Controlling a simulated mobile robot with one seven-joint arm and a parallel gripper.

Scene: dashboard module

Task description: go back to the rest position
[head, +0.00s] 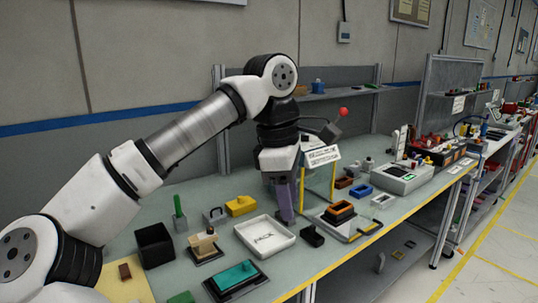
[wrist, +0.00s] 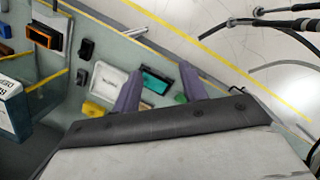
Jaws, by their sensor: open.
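My gripper (head: 286,212) hangs from my raised arm above the workbench (head: 335,258), at the middle of the head view. Its purple fingers point down, just behind and right of the white labelled tray (head: 243,236). In the wrist view the two fingers (wrist: 160,82) stand apart with nothing between them, so my gripper is open and empty. The white tray and a teal block (wrist: 158,80) show beyond the fingers there. No fingertip contact with the bench can be made out.
A black box (head: 155,246), yellow block (head: 241,205) and teal block on a dark base (head: 236,275) lie around the tray. An orange part on a dark fixture (head: 340,213) stands right of my gripper. A white sign (head: 323,156) and a red-ball lever (head: 342,112) stand close behind.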

